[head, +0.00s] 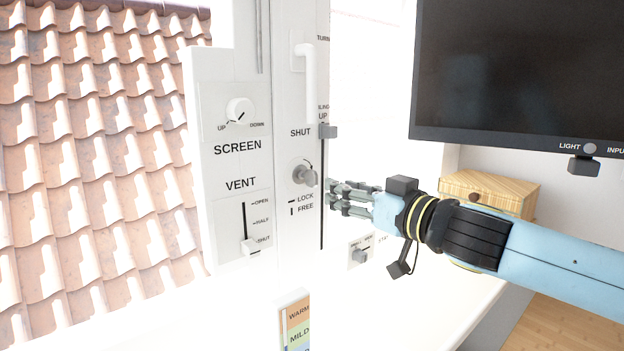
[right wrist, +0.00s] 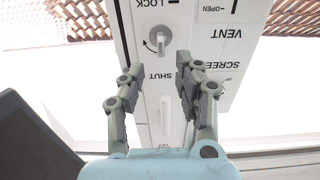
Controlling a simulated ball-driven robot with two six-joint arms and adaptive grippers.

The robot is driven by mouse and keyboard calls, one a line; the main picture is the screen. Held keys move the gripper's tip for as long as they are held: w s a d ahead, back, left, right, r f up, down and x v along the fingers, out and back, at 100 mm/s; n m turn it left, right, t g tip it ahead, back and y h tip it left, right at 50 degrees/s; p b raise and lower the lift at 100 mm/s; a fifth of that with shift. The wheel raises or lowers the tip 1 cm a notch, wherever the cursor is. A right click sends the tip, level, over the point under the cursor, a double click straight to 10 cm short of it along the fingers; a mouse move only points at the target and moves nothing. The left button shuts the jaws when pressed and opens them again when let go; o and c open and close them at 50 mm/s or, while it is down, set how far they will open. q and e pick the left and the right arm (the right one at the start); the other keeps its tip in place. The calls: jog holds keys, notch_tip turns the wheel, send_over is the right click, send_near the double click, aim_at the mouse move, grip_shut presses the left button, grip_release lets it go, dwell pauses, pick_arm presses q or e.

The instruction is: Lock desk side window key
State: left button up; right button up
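The window key (head: 303,174) is a grey knob on a round silver lock on the white window frame, just above the LOCK and FREE marks. It also shows in the right wrist view (right wrist: 159,42), where the picture is upside down. My right gripper (head: 333,196) is just right of the key and slightly below it. In the right wrist view my right gripper (right wrist: 158,66) has its fingers apart with nothing between them, and the key lies just beyond the fingertips. I cannot tell whether any finger touches the frame. My left gripper is not in view.
The white window handle (head: 308,70) is above the key. The SCREEN dial (head: 239,111) and the VENT slider (head: 250,246) are on the left panel. A grey slider (head: 327,131) sits above my gripper. A monitor (head: 520,70) and a wooden box (head: 490,190) stand at the right.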

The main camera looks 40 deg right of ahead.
aim_at(317, 181)
jog(key=w, duration=0.3)
jog(key=w+b, duration=0.1)
jog(key=w, duration=0.2)
jog(key=w+a, duration=0.1)
jog(key=w, duration=0.2)
jog(key=shift+w+b, duration=0.1)
jog(key=shift+b, duration=0.2)
jog(key=shift+d, duration=0.1)
jog(key=shift+c, duration=0.2)
grip_shut()
